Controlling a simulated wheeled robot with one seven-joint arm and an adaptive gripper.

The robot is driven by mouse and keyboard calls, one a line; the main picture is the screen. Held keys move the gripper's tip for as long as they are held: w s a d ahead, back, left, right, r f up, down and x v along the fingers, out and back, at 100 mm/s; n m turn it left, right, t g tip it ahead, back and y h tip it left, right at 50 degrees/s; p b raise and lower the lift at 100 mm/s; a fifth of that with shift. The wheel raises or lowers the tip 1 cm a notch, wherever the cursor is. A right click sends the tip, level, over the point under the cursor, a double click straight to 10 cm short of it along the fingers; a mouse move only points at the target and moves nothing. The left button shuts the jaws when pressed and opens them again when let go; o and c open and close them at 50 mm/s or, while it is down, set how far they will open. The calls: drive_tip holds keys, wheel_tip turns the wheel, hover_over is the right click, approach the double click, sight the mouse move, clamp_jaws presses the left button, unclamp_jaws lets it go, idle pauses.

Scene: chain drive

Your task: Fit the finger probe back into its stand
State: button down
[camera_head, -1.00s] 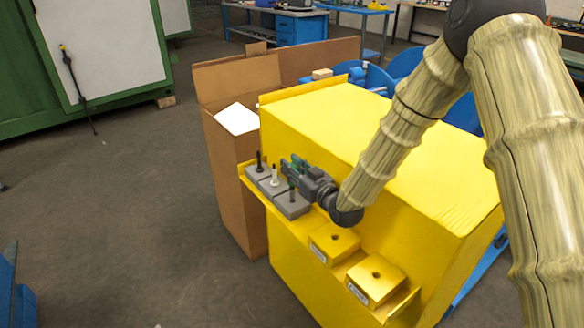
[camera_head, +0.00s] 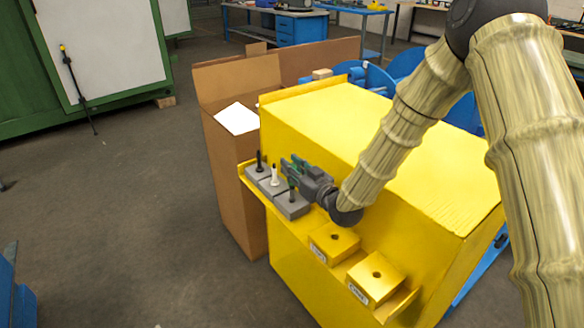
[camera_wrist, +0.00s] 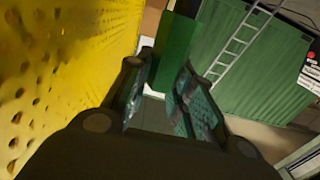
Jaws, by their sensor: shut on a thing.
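My gripper (camera_head: 289,166) reaches left over the row of grey blocks on the yellow ledge. Its two teal-padded fingers also show in the wrist view (camera_wrist: 163,92), shut on the finger probe. A green upright piece (camera_wrist: 176,52), which looks like the probe's body, stands between the fingertips there. In the head view a dark, thin peg (camera_head: 292,194) shows just below the fingers, over the nearest grey block (camera_head: 293,209), which looks like the stand. I cannot tell whether the peg is seated in it. The fingers hide the upper part.
A black peg (camera_head: 259,159) and a white peg (camera_head: 274,174) stand upright in the neighbouring grey blocks. Two labelled yellow blocks (camera_head: 334,243) with holes sit further along the ledge. The large yellow housing (camera_head: 330,125) rises beside the gripper. A cardboard box (camera_head: 233,185) stands left.

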drive_tip(key=shift+f+b, duration=1.3)
drive_tip(key=shift+f, duration=0.75)
idle(0.5)
drive_tip(key=c, duration=1.2)
unclamp_jaws()
drive_tip(key=shift+o, duration=0.2)
drive_tip(key=shift+r, duration=5)
